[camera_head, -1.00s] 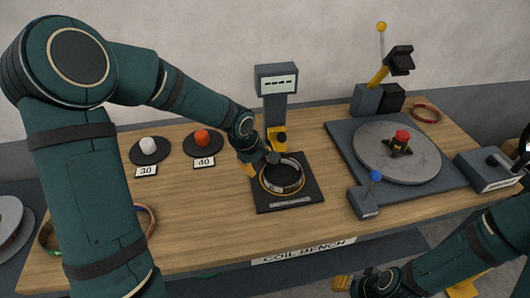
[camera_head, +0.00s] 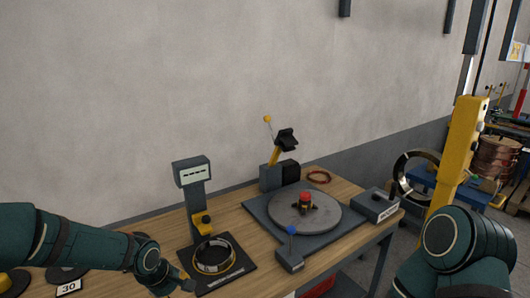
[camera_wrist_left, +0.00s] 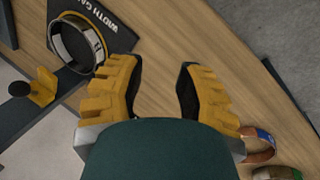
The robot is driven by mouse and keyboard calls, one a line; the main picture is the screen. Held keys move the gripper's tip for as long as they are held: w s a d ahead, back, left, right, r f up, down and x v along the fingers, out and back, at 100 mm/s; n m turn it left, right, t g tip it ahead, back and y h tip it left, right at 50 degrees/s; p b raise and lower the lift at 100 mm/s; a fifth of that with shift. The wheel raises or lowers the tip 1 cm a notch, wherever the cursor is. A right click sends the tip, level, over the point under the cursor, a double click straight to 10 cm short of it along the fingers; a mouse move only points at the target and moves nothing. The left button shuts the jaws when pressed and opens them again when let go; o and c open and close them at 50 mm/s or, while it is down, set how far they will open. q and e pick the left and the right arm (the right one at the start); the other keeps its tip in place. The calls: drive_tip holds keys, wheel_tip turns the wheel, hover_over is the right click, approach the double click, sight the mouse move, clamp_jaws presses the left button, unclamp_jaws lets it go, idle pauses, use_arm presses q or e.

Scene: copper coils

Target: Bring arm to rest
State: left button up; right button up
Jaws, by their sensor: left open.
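My left arm reaches in from the lower left in the head view, with its gripper (camera_head: 185,284) low beside the width gauge's black plate (camera_head: 240,268). In the left wrist view the two yellow fingers (camera_wrist_left: 160,90) are spread apart with nothing between them, over bare wood. A dark, light-edged ring (camera_head: 214,256) lies on the plate, apart from the fingers; it also shows in the wrist view (camera_wrist_left: 76,44). My right arm (camera_head: 465,248) is at the lower right, bent, and its gripper is out of sight.
The gauge post with display (camera_head: 193,175) stands behind the plate. A round turntable (camera_head: 304,211) with a red-topped hub is to the right. A copper ring (camera_head: 318,177) lies behind it. A yellow post (camera_head: 455,165) with a large ring stands beyond the bench.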

use_arm(q)
drive_tip(key=s+d+f+m+g+h, duration=0.15)
drive_tip(key=s+d+f+m, duration=0.25)
drive_tip(key=d+f, duration=0.45)
drive_tip(key=s+d+f+m, duration=0.4)
drive_tip(key=s+f+m, duration=0.2)
drive_tip(key=s+f, duration=0.4)
drive_tip(key=s, duration=0.2)
drive_tip(key=shift+s+m+h, duration=0.3)
drive_tip(key=shift+s+h, duration=0.05)
drive_tip(key=shift+c, duration=0.3)
